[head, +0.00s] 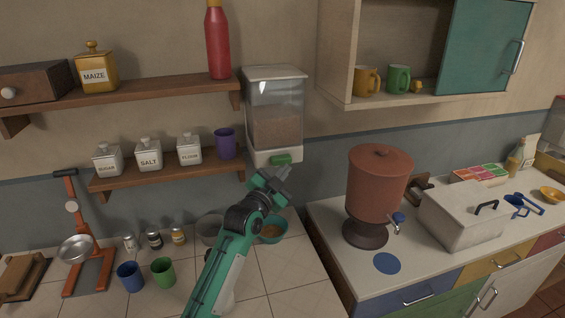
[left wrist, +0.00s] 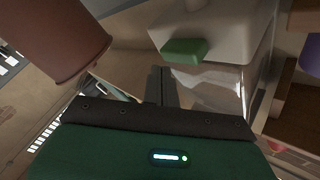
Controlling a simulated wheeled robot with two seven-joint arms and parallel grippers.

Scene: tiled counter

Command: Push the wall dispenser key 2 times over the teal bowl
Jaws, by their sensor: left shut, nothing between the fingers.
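The wall dispenser (head: 275,100) hangs on the wall, a clear box with brown grains inside. Its green key (head: 281,159) is at the bottom front; it also shows in the left wrist view (left wrist: 185,51). The teal bowl (head: 272,231) stands on the tiled counter below the dispenser, with some brown content in it and partly hidden by my left arm. My left gripper (head: 283,172) is shut and empty, its fingertips just below the key. In the left wrist view its fingers point toward the dispenser's underside, apart from the key as far as I can tell. My right gripper is not in view.
A grey bowl (head: 210,229) stands left of my arm. Blue (head: 130,276) and green (head: 163,271) cups and small jars are further left. A shelf with canisters (head: 149,153) is left of the dispenser. A brown urn (head: 378,185) stands on the right counter.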

